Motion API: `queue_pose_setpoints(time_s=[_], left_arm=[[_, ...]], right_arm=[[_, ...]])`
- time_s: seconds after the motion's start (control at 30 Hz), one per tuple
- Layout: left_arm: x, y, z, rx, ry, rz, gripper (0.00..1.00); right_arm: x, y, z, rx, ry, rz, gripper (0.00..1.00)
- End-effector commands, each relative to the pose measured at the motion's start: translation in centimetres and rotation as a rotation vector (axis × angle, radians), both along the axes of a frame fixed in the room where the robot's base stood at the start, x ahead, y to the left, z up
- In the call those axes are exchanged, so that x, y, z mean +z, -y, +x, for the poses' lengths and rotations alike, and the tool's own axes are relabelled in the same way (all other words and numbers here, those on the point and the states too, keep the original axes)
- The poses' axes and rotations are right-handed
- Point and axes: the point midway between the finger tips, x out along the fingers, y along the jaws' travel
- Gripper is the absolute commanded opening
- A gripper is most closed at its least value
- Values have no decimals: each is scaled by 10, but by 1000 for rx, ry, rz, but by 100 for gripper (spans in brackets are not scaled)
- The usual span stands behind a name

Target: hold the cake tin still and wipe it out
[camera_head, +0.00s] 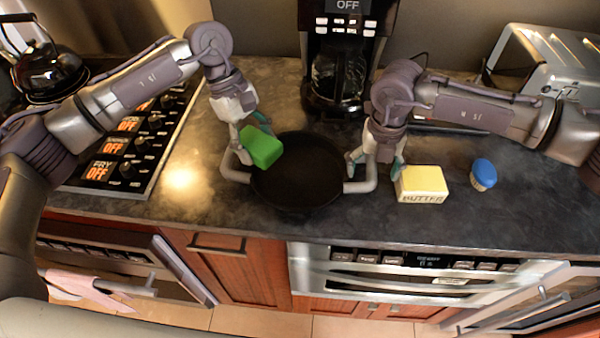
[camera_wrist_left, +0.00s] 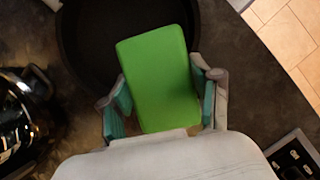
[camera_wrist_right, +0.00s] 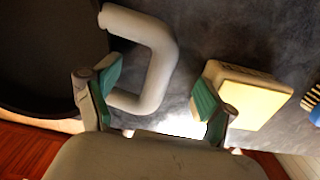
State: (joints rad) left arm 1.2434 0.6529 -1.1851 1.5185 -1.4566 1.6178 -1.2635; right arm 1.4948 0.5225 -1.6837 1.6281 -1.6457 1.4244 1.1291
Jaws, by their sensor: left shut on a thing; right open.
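The cake tin (camera_head: 298,195) is a dark round pan with a grey loop handle on each side, standing on the counter. My left gripper (camera_head: 252,128) is shut on a green sponge (camera_head: 262,147), held over the tin's left rim; the sponge also shows between the fingers in the left wrist view (camera_wrist_left: 160,80). I cannot tell whether the sponge touches the tin. My right gripper (camera_head: 378,165) is open at the tin's right handle (camera_head: 362,184). In the right wrist view that handle (camera_wrist_right: 165,65) shows between the spread fingers, not clasped.
A yellow butter block (camera_head: 422,182) stands close to the right gripper, with a blue-topped brush (camera_head: 484,172) further right. A coffee maker (camera_head: 340,85) stands behind the tin. A stove (camera_head: 125,150) is at left, a toaster (camera_head: 555,65) at back right. Front right counter is clear.

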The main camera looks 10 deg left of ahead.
Motion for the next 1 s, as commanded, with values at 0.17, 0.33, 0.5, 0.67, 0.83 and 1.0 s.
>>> queue_pose_setpoints(time_s=[0.17,0.33,0.5,0.67,0.83,1.0], left_arm=[[2,0,0,0,0,0,0],[5,0,0,0,0,0,0],[7,0,0,0,0,0,0],[10,0,0,0,0,0,0],[13,0,0,0,0,0,0],[16,0,0,0,0,0,0]], right_arm=[[3,0,0,0,1,0,85],[10,0,1,-1,1,1,85],[17,0,1,-1,2,1,85],[23,0,0,-1,1,0,85],[30,0,0,-1,1,0,85],[37,0,0,-1,1,1,85]])
